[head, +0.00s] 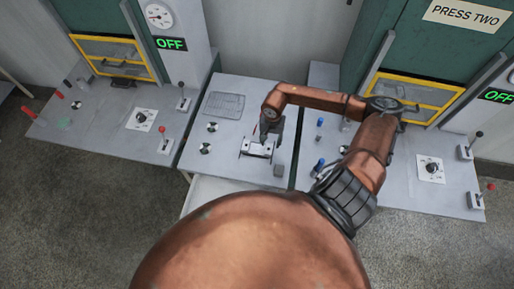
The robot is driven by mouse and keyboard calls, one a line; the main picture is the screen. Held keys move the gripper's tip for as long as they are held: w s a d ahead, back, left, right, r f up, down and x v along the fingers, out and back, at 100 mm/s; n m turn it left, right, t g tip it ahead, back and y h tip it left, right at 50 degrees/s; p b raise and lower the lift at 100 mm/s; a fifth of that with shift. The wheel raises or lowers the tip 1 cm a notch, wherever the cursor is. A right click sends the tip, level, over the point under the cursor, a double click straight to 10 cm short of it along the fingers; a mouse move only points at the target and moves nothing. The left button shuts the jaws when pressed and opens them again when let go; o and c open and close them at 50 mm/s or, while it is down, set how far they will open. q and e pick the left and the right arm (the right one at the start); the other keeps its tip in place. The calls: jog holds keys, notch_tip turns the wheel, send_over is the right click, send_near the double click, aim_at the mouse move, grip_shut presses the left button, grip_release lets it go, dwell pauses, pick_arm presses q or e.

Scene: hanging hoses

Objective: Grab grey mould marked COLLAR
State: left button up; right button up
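My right arm reaches over the middle bench, and my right gripper (267,134) points down at a light grey block with dark marks (257,150). The gripper is right at the block's far edge and partly covers it. I cannot tell whether they touch or whether the fingers are open or shut. The block may be the grey mould, but no COLLAR lettering is readable. My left gripper is not in view.
A flat grey grid (224,105) and round dark-and-light fittings (206,148) lie on the middle bench (225,165). Side benches carry levers, dials and red or blue handles (319,165). Two presses with yellow-framed openings (110,57) stand behind, both showing OFF.

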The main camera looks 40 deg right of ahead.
aim_at(270, 149)
jog(key=shift+s+a+f+p, duration=0.15)
jog(key=shift+f+p, duration=0.2)
jog(key=shift+f, duration=0.75)
jog(key=shift+s+a+f+p, duration=0.1)
jog(key=shift+f+p, duration=0.2)
jog(key=shift+f, duration=0.75)
grip_shut()
